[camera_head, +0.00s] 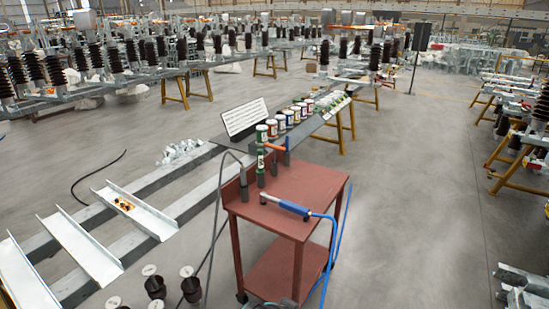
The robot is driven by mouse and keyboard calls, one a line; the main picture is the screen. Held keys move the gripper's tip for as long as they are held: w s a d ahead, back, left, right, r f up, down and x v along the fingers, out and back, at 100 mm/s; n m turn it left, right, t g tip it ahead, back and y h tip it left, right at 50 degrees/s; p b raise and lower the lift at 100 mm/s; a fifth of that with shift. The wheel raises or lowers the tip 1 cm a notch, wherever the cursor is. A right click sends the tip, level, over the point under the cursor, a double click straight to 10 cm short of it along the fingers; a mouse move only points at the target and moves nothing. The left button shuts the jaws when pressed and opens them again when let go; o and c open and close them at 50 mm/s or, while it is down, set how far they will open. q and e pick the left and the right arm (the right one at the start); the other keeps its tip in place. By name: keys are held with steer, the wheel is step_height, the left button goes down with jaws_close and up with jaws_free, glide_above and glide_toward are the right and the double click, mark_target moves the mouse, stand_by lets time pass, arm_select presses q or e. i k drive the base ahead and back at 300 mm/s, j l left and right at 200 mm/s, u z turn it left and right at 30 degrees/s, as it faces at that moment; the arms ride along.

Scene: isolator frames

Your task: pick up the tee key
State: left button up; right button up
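A red two-shelf cart (315,192) stands in the middle of the camera_head view. At its back edge is a tool with a short orange bar (275,147) across the top and a dark part beside it. It looks like the tee key, but it is small and I cannot be sure. A blue-handled tool (293,207) with a blue hose lies on the cart's top. Neither of my grippers can be made out in this view, and nothing is seen touching the tools.
Cans (272,128) stand in a row on a bench behind the cart, near a white sign board (244,117). Pale metal channels (136,211) lie at left. Dark cables and the blue hose run to the floor. The floor (420,220) at right is clear.

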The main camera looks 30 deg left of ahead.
mark_target(276, 148)
steer(key=u, duration=2.35)
steer(key=l+u, duration=0.75)
steer(key=i+l, duration=0.05)
